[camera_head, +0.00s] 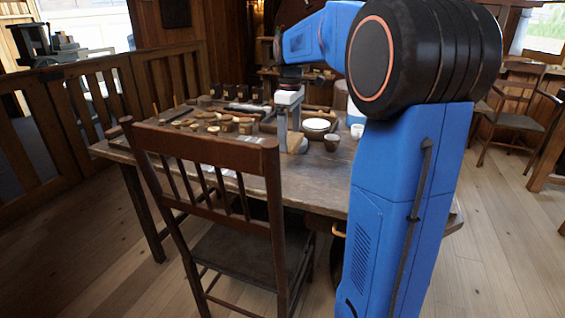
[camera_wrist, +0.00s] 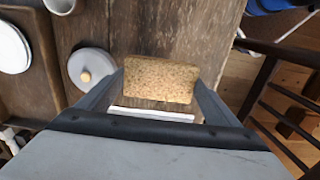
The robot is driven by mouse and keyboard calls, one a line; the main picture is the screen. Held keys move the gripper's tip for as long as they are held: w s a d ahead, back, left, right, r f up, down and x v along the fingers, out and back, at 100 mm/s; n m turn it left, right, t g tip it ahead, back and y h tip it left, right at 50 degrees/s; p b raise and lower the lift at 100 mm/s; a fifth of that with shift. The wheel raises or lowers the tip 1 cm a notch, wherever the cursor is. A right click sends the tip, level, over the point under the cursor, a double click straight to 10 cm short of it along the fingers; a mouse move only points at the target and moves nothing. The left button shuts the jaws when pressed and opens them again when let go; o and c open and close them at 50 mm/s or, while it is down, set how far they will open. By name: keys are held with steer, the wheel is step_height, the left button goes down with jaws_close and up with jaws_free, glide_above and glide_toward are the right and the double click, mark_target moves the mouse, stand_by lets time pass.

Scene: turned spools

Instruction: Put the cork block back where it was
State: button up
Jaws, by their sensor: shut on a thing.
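The cork block (camera_wrist: 160,79) is a speckled brown rectangular piece. In the wrist view it sits between the two fingertips of my gripper (camera_wrist: 159,86), which touch its left and right ends. A light brown piece of the block (camera_head: 298,144) shows at the fingertips there. The block is over the bare tabletop; I cannot tell whether it touches the wood.
A grey round lid with a wooden knob (camera_wrist: 87,70) lies just left of the block. A tray with a white dish (camera_head: 316,125) and a small cup (camera_head: 332,142) are close by. Several wooden pieces cover the table's left. A chair (camera_head: 205,160) stands at the near side.

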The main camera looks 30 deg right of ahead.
mark_target(290, 137)
steer(key=shift+f, duration=4.1)
steer(key=shift+f, duration=0.15)
steer(key=o, duration=1.1)
step_height(290, 137, up, 12)
steer(key=shift+r, duration=0.2)
